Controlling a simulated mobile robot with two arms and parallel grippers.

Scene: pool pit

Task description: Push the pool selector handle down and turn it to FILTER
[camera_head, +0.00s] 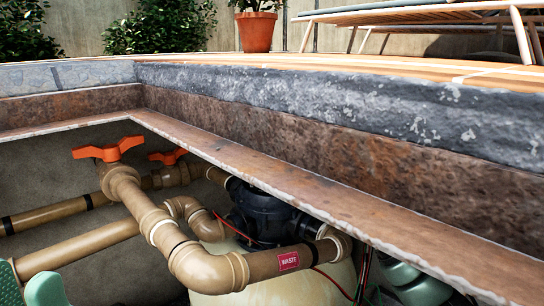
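A black valve body (262,215) sits on a cream tank (275,288) in the pit, partly under the rusty ledge. No selector handle or FILTER mark can be made out on it; the ledge and pipes hide part of it. My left gripper (28,285) shows at the bottom left corner as two green finger pads standing apart, with nothing seen between them. It is well left of the black valve. Green rounded parts (408,284) at the bottom right, under the ledge, look like my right gripper; they are shaded and cut off, right of the tank.
Thick tan pipes (205,268) cross the pit in front of the valve; one has a red WASTE label (289,261). Orange handles (108,149) top two pipe valves. The rusty ledge (290,180) overhangs the right side. Wires hang beside the tank. A potted plant (257,30) stands on the deck.

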